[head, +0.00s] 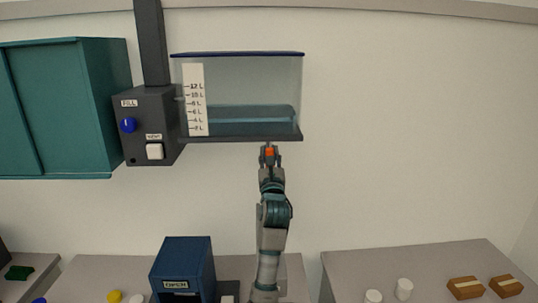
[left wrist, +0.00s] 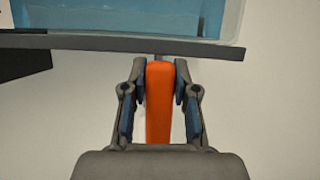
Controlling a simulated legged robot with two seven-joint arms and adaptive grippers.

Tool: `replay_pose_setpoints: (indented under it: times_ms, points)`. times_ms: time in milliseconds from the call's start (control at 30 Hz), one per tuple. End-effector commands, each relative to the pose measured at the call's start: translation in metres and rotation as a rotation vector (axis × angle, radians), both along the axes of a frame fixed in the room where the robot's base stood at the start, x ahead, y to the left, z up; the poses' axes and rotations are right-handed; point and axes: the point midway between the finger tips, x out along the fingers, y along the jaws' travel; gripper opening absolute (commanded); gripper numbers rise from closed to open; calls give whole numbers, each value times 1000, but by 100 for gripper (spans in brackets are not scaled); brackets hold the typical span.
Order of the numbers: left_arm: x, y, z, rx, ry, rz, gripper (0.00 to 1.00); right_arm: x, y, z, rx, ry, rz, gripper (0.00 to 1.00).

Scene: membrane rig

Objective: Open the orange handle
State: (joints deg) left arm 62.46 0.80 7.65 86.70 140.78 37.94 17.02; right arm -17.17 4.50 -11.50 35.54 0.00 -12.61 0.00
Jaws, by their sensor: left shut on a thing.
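The orange handle (left wrist: 158,105) hangs below the dark base of the clear tank and points toward my wrist in the left wrist view. In the head view only a small part of the orange handle (head: 270,152) shows under the tank's bottom edge. My left gripper (left wrist: 159,75) is shut on the handle, with one blue-padded finger on each side of it. In the head view my left gripper (head: 269,150) reaches up from below to the handle. My right gripper is in neither view.
The clear tank (head: 245,82) on the wall holds blue water and has a litre scale (head: 194,100). A blue box (head: 183,265) stands below.

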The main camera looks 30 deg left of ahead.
Motion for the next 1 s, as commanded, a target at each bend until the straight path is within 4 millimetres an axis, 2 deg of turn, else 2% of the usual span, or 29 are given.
replay_pose_setpoints:
  times_ms: [33, 267, 300, 400, 767, 867, 1000]
  points:
    - [3, 0, -6, -5, 12, -2, 0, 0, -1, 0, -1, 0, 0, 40]
    - [3, 0, -6, -6, 12, -1, 0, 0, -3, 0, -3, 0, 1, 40]
    - [3, 0, -6, -6, 13, -1, 33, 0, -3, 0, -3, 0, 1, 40]
    - [2, 0, -5, -5, 10, -1, 54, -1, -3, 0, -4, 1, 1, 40]
    - [-5, -2, -2, -3, 1, -1, 54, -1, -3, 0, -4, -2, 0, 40]
    - [-15, -9, -9, -1, 1, -1, 54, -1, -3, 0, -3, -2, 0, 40]
    - [-37, -25, -22, -3, 4, -3, 54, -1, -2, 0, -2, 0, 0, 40]
